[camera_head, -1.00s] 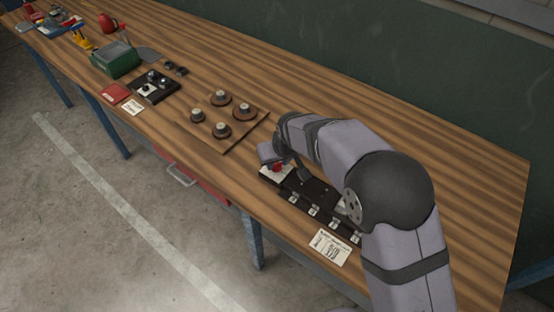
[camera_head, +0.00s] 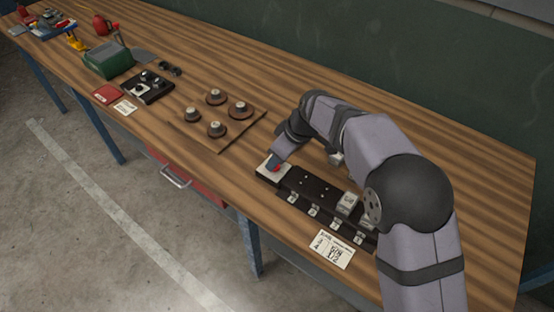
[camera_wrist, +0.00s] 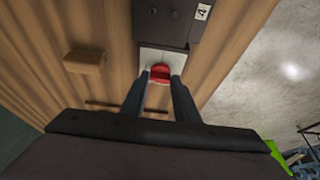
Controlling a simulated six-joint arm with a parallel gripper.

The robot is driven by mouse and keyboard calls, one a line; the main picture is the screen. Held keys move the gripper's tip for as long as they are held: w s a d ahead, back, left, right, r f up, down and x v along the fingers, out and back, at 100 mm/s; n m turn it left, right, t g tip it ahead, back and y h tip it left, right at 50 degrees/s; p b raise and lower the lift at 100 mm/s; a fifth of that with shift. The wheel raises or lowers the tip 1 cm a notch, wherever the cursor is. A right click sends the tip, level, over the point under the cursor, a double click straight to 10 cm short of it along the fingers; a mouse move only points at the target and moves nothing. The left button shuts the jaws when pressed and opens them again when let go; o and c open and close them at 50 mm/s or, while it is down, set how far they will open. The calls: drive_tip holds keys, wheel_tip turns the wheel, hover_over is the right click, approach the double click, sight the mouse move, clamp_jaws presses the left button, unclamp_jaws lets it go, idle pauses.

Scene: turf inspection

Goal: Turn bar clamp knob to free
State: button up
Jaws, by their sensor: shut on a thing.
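The red bar clamp knob (camera_wrist: 160,73) sits on a pale plate at one end of a black fixture (camera_head: 318,194). In the head view the knob (camera_head: 273,167) is partly covered by my gripper. My gripper (camera_wrist: 159,78) is shut on the knob, with one finger on each side of it in the wrist view. It also shows in the head view (camera_head: 275,164), reaching down onto the pale plate (camera_head: 264,174). Any pointer or mark on the knob is too small to tell.
Silver blocks (camera_head: 346,203) stand on the fixture's near-right part, beside my arm. A printed card (camera_head: 331,250) lies in front. A wooden board (camera_head: 222,147) with several round weights is to the left, and a green box (camera_head: 108,60) stands farther left.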

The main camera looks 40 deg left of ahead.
idle(0.3)
drive_tip(key=o, duration=1.1)
drive_tip(key=shift+r, duration=0.1)
drive_tip(key=shift+b+v, duration=0.9)
drive_tip(key=shift+v, duration=2.7)
